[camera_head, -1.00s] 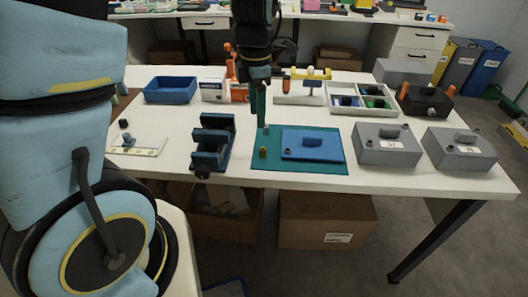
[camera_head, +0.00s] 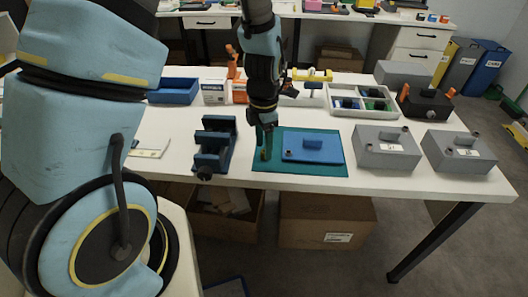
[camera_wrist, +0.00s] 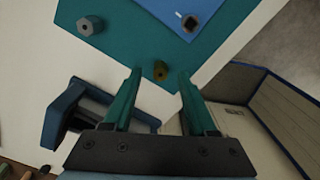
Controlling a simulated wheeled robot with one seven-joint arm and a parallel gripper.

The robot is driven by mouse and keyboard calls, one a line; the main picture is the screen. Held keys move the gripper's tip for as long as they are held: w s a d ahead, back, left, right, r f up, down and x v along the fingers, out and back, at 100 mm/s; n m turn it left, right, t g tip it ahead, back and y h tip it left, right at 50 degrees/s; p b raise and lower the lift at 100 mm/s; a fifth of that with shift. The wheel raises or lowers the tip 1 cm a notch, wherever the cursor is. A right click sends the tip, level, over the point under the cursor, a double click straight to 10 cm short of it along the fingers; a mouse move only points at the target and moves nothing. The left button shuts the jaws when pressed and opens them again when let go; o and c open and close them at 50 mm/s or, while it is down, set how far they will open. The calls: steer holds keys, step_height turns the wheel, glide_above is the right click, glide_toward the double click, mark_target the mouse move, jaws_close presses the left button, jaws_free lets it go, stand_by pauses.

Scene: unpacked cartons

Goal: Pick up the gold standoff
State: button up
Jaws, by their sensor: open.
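The gold standoff (camera_wrist: 160,70) stands on the teal mat (camera_wrist: 130,45), near the mat's edge. In the head view it shows small and partly hidden (camera_head: 264,155) below my fingers. My gripper (camera_wrist: 160,77) is open, with one teal finger on each side of the standoff in the wrist view. The fingers look apart from it, and I cannot tell how far above the mat the tips are. In the head view my gripper (camera_head: 267,143) comes down over the left part of the mat.
A grey hexagonal standoff (camera_wrist: 90,25) stands on the mat nearby. A blue plate (camera_head: 312,147) lies on the mat to the right. A dark blue vise (camera_head: 214,146) stands close left. Two grey boxes (camera_head: 387,154) stand at right. The table's front edge is close.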

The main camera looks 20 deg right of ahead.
steer(key=shift+f, duration=0.55)
jaws_close()
